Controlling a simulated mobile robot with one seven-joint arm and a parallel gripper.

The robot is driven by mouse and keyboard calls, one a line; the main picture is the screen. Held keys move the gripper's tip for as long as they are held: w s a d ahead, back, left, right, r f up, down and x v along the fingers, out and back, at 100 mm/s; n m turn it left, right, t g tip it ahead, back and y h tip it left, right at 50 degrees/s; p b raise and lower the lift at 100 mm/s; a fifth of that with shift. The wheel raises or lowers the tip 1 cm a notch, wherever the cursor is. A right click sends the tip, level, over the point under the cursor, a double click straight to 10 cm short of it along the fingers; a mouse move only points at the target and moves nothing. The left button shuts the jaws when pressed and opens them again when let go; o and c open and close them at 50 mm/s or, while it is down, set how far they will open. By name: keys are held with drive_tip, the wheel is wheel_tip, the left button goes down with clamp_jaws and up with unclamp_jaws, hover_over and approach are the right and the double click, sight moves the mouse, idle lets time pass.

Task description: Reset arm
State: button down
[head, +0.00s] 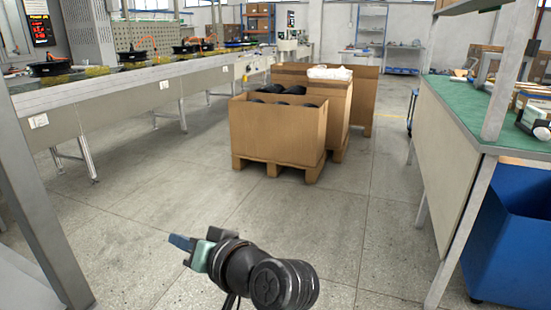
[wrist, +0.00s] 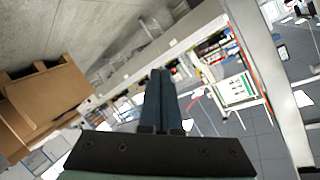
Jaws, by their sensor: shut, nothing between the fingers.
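My gripper (head: 181,243) shows low in the head view, left of centre, in front of my dark wrist. It is held in the air above the bare floor, pointing left. In the wrist view the two blue-grey fingers (wrist: 159,95) lie together, shut, with nothing between them. No object is near the fingertips. Only the end part of my arm shows; the rest is out of view.
Cardboard boxes on pallets, the nearest one (head: 277,131) holding dark parts, stand ahead. A conveyor line (head: 160,82) runs along the left. A green-topped workbench (head: 468,110) and a blue bin (head: 508,240) are at right. The floor (head: 250,210) between is clear.

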drive_tip(key=s+d+r+t+h, duration=0.1)
drive_tip(key=d+r+t+h, duration=0.2)
drive_tip(key=r, duration=0.5)
drive_tip(key=s+d+r+t+p, duration=0.1)
drive_tip(key=d+r+t, duration=0.3)
drive_tip(key=r, duration=0.4)
drive_tip(key=s+d+r+t+h, duration=0.1)
drive_tip(key=d+r+t+h, duration=0.2)
drive_tip(key=r, duration=0.5)
drive_tip(key=s+d+r+m+t+h+p, duration=0.1)
drive_tip(key=s+d+r+t+h+p, duration=0.2)
drive_tip(key=s+r, duration=0.5)
drive_tip(key=s+d+r+m+t+h+p, duration=0.1)
drive_tip(key=s+d+r+t+h, duration=0.15)
drive_tip(key=s+r+t, duration=0.5)
wheel_tip(320, 180, up, 37)
drive_tip(key=w+g+p, duration=0.2)
drive_tip(key=p, duration=3.3)
drive_tip(key=shift+w+d+f, duration=0.2)
drive_tip(key=shift+a+y, duration=0.15)
drive_tip(key=shift+y, duration=0.1)
